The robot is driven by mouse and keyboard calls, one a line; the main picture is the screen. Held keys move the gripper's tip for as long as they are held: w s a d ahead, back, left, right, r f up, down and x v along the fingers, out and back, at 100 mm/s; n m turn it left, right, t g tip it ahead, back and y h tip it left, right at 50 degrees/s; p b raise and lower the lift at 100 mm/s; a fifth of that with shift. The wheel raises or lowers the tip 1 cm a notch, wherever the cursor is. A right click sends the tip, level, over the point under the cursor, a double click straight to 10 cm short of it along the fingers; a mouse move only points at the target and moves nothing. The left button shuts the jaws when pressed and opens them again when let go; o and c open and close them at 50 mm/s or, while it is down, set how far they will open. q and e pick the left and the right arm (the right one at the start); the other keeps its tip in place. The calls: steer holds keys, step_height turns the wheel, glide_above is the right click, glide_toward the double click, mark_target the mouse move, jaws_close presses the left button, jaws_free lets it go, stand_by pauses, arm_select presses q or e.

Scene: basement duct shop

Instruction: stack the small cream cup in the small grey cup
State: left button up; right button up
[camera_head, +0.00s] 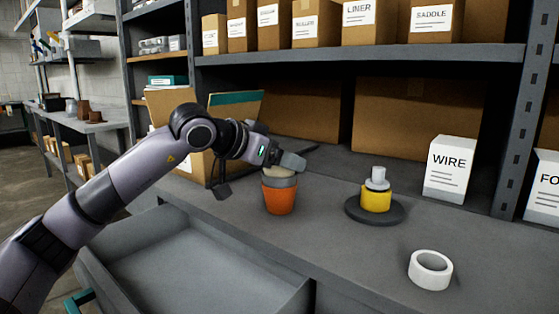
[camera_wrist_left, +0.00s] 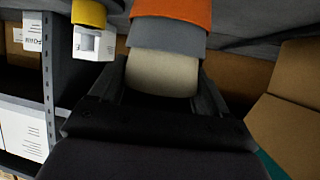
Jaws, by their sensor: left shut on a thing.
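The small cream cup (camera_head: 272,172) is between the fingers of my left gripper (camera_head: 284,162), which is shut on it. The small grey cup (camera_head: 281,182) sits in an orange cup (camera_head: 280,200) on the grey bench. The cream cup is at the grey cup's mouth, and my gripper hides part of it. In the left wrist view, the cream cup (camera_wrist_left: 160,74) lies between the fingers (camera_wrist_left: 162,82) and meets the grey cup (camera_wrist_left: 166,38), with the orange cup (camera_wrist_left: 175,10) beyond. How deep it sits I cannot tell. My right gripper is not in view.
A yellow cup (camera_head: 375,200) with a light grey piece (camera_head: 378,180) on top stands on a dark round plate (camera_head: 388,216). A white tape roll (camera_head: 430,270) and a WIRE box (camera_head: 450,168) are to the right. An open drawer (camera_head: 200,275) is in front.

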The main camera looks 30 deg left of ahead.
arm_select(q)
steer(key=shift+f+b, duration=0.35)
steer(key=shift+f, duration=0.05)
steer(key=o, duration=1)
steer(key=shift+r+p, duration=0.3)
steer(key=shift+r, duration=0.05)
steer(key=shift+s+a+r, duration=0.1)
steer(key=shift+s+r, duration=0.1)
steer(key=shift+r, duration=0.1)
steer(key=v, duration=1.1)
steer(key=shift+s, duration=0.25)
